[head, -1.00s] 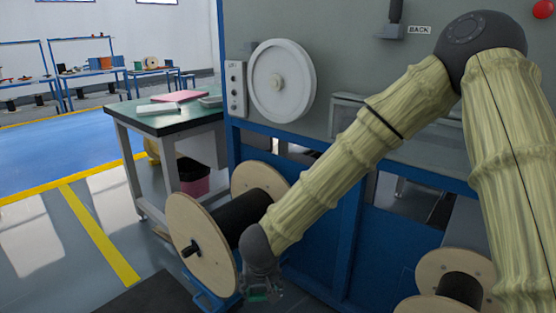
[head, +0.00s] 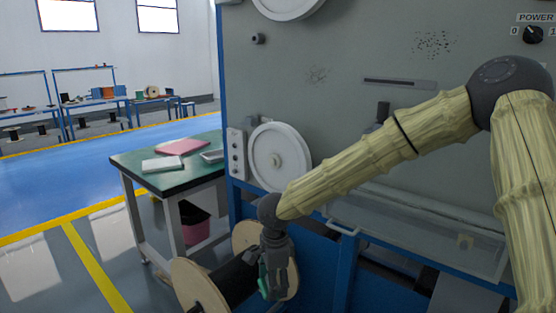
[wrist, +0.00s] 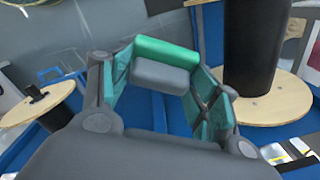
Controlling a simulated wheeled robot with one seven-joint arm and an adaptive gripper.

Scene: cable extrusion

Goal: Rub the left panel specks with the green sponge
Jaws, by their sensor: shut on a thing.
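My gripper (head: 272,280) hangs low in front of the machine, pointing down beside the cable spool. It is shut on the green sponge (wrist: 168,52), which shows between the fingers in the wrist view as a green strip above a grey block. In the head view only a small green edge of the sponge (head: 264,289) shows. The machine's grey panel (head: 350,130) carries two speck patches. The left specks (head: 317,75) are a faint grey cluster. The right specks (head: 432,44) are darker and more spread out. My gripper is well below and apart from both.
A white wheel (head: 280,158) and a slot (head: 400,83) stand on the panel. A small black knob (head: 258,39) is left of the left specks. A spool (head: 190,285) stands by my gripper. A green table (head: 135,160) is at left. Air before the specks is clear.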

